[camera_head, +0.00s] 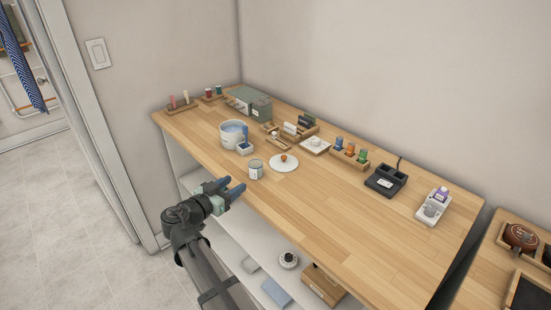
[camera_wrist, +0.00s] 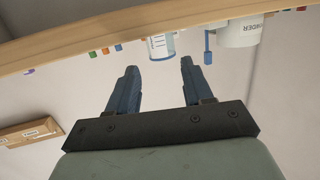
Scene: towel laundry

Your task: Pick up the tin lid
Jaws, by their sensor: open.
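A flat white round lid (camera_head: 280,166) with a small orange-brown knob lies on the wooden table in the head view; I take it for the tin lid. A small pale can (camera_head: 256,171) with a label stands just left of it, and shows in the wrist view (camera_wrist: 161,46). A larger white tin (camera_head: 230,136) with blue inside stands behind and left, lettered "NDER" in the wrist view (camera_wrist: 238,34). My gripper (camera_head: 233,187) is open and empty, by the table's front edge, left of and nearer than the lid. Its two blue fingers (camera_wrist: 159,75) point toward the can. I cannot make out the lid in the wrist view.
The table (camera_head: 330,220) is clear in front and right of the lid. Behind stand a white dish (camera_head: 315,146), a rack of coloured bottles (camera_head: 350,154) and a dark box (camera_head: 385,182). A small tray with a blue handle (camera_head: 245,148) sits beside the white tin. A shelf (camera_head: 235,237) lies below.

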